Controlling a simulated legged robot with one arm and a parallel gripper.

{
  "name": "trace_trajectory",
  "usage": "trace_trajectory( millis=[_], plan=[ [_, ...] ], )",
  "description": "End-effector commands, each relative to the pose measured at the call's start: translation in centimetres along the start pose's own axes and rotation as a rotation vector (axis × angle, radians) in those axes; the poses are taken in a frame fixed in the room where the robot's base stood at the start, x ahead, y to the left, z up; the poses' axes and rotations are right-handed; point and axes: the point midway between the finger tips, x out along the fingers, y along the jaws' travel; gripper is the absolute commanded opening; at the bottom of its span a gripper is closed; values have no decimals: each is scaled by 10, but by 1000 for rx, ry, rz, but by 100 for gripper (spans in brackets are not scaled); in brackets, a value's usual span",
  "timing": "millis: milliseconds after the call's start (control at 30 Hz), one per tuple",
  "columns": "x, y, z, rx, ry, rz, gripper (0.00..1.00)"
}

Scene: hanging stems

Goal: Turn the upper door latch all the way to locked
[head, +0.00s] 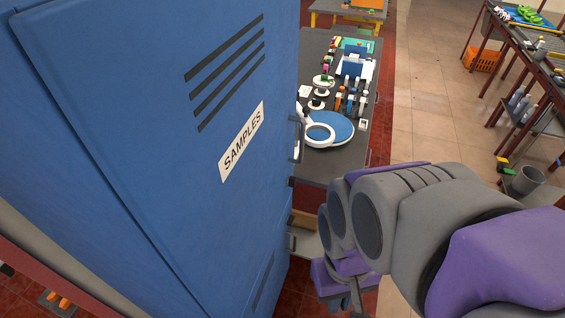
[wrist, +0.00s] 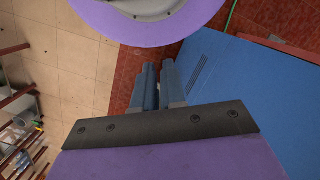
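The blue cabinet door (head: 190,190) fills the left of the head view, with a "SAMPLES" label and dark vent slots. A dark handle-like piece (head: 297,138) sticks out from the door's right edge. Below it is a small dark fitting (head: 291,182), and a third (head: 291,241) is lower down. I cannot tell which is the upper latch or how it is turned. My gripper (wrist: 160,70) has its grey fingers close together in the wrist view, with nothing seen between them. In the head view it is partly hidden by my arm, low and right of the door edge.
A grey worktable (head: 340,165) with a blue disc, a white ring and several small items stands behind the door. Another table (head: 535,60) and a grey bin (head: 524,180) are at the right. The tiled floor (head: 430,110) between the tables is clear.

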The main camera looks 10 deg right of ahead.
Motion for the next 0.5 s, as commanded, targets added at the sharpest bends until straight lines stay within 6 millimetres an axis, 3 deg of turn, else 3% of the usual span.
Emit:
trace_trajectory(
  millis=[300,500],
  plan=[
    [-10,-23,-27,81,-97,-123,41],
    [-16,-40,-53,158,-177,-234,42]
  ],
)
